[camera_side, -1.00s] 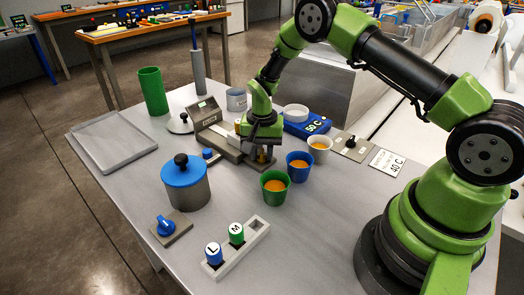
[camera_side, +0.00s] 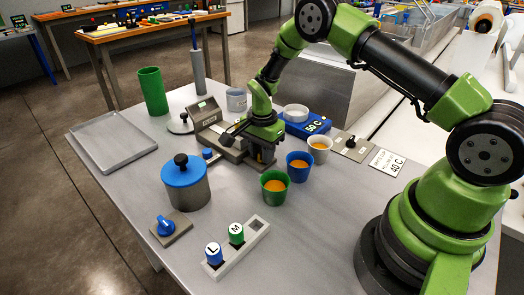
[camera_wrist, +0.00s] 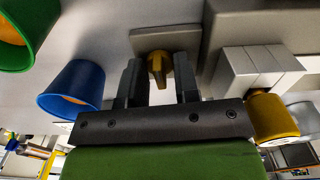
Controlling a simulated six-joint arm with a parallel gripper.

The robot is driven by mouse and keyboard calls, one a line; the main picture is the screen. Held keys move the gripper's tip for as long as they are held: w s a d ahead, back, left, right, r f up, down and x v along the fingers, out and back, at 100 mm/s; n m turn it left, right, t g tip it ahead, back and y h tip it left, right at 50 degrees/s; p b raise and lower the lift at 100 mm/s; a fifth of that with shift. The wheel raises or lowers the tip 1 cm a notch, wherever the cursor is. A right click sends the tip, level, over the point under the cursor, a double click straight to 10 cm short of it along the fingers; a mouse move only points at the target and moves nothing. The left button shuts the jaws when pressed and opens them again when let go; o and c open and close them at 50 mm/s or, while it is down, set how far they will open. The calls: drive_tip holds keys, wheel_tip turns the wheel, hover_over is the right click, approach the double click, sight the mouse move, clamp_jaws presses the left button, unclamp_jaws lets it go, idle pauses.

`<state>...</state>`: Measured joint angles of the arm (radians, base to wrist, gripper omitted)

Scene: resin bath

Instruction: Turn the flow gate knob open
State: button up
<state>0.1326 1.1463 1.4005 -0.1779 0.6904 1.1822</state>
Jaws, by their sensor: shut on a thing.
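A yellow knob (camera_wrist: 157,68) sits on a grey plate (camera_wrist: 165,40) and shows between the two fingers in the wrist view. My gripper (camera_wrist: 157,82) points down over it, one finger on each side, and is shut on it. In the side view my gripper (camera_side: 262,162) is low at the front end of the grey machine (camera_side: 218,140), and it hides the knob there. No label or position mark on the knob can be read.
A blue cup (camera_side: 299,168) and a green cup (camera_side: 274,187), both with orange contents, stand close to the right of my gripper. A blue-lidded pot (camera_side: 186,184) and a plate with a blue knob (camera_side: 166,226) stand at front left.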

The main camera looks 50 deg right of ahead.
idle(0.3)
drive_tip(key=o, duration=0.6)
drive_tip(key=shift+c, duration=0.2)
wheel_tip(320, 180, up, 9)
drive_tip(key=shift+r, duration=0.45)
